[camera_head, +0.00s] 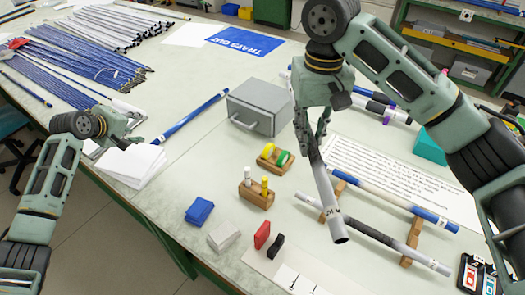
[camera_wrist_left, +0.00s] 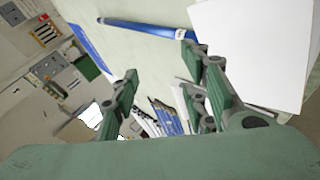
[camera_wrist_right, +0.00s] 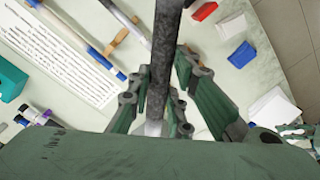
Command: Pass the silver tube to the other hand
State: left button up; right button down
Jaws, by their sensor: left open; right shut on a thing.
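The silver tube (camera_head: 326,198) hangs steeply tilted in my right gripper (camera_head: 318,135), above the table, with its open lower end towards the front. Its upper part looks dark and mottled. In the right wrist view the tube (camera_wrist_right: 164,50) runs between the fingers of my right gripper (camera_wrist_right: 160,98), which are shut on it. My left gripper (camera_head: 128,136) is open and empty at the table's left edge, well apart from the tube. In the left wrist view, the fingers of my left gripper (camera_wrist_left: 160,82) are spread with nothing between them.
Two rods, one blue and white (camera_head: 385,200) and one grey (camera_head: 375,235), lie on wooden rests (camera_head: 414,238). A grey box (camera_head: 260,105), marker blocks (camera_head: 256,195), erasers and a blue block (camera_head: 199,211) stand mid-table. Paper (camera_head: 130,163) and bundled rods (camera_head: 75,60) lie left.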

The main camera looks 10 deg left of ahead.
pick_arm(q)
jog(key=s+d+r+m+h, duration=0.1)
jog(key=d+r+h, duration=0.1)
jog(key=d+r, duration=0.5)
jog(key=s+d+r+m+h, duration=0.1)
jog(key=d+r+h, duration=0.25)
jog(key=d, duration=0.75)
jog(key=s+d+r+m+h, duration=0.1)
jog(key=d+r+m, duration=0.1)
jog(key=d+r, duration=0.45)
jog(key=s+d+r+m+g+h, duration=0.2)
jog(key=s+d+r+g+h, duration=0.15)
jog(key=s+d, duration=0.75)
jog(key=m+g, duration=0.4)
send_near(318, 181)
jog(key=shift+y, duration=0.4)
jog(key=x, duration=0.9)
jog(key=shift+d+r, duration=0.25)
jog(key=shift+d, duration=0.05)
